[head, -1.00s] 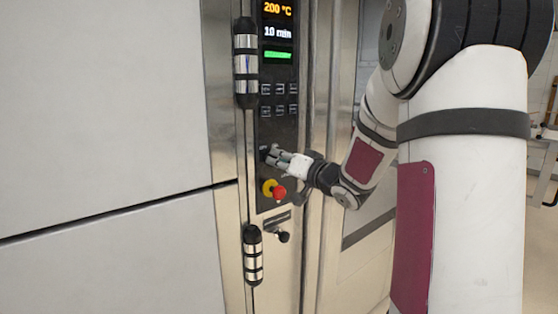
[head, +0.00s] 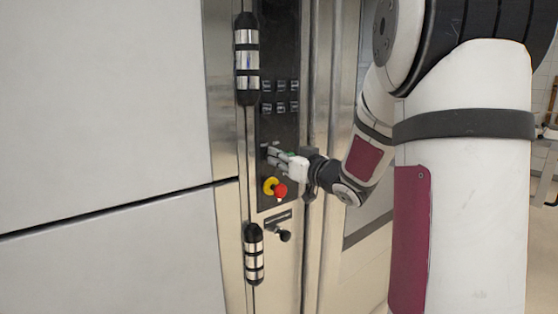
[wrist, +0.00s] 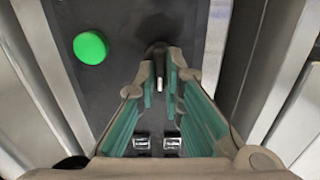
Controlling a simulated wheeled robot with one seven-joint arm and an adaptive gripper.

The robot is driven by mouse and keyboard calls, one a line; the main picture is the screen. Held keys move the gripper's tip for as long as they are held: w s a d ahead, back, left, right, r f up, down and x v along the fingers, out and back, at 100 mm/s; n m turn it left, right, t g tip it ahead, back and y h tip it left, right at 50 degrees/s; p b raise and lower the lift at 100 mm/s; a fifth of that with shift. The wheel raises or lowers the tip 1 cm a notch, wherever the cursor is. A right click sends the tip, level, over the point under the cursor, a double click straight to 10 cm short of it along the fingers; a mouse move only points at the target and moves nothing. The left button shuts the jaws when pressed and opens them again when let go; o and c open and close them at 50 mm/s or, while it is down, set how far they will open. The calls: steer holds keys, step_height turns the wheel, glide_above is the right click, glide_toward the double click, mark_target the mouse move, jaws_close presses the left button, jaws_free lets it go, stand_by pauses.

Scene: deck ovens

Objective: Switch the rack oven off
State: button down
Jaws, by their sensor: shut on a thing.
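The rack oven's dark control panel (head: 279,120) runs up the steel front in the head view, and its display area at the top is dark. My gripper (head: 270,153) is at the panel, below the small buttons and above the red emergency knob. In the wrist view, my gripper (wrist: 160,76) is shut on a black rotary switch (wrist: 156,50) with a white pointer mark. The fingers hide part of the switch. A round green button (wrist: 90,48) is beside it on the panel, apart from the fingers.
A red emergency knob (head: 280,191) on a yellow base sits just under my gripper. A small black knob (head: 284,236) is lower down. Small buttons (wrist: 142,141) show in the wrist view.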

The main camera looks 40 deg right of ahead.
steer(key=n+b, duration=0.1)
steer(key=n, duration=0.2)
steer(key=n+b, duration=0.2)
steer(key=n, duration=0.1)
steer(key=shift+a+f, duration=0.1)
steer(key=shift+a, duration=0.1)
steer(key=shift+n+b, duration=0.3)
steer(key=c, duration=1.7)
jaws_free()
steer(key=s, duration=1.2)
steer(key=shift+d, duration=0.2)
steer(key=shift+w, duration=0.1)
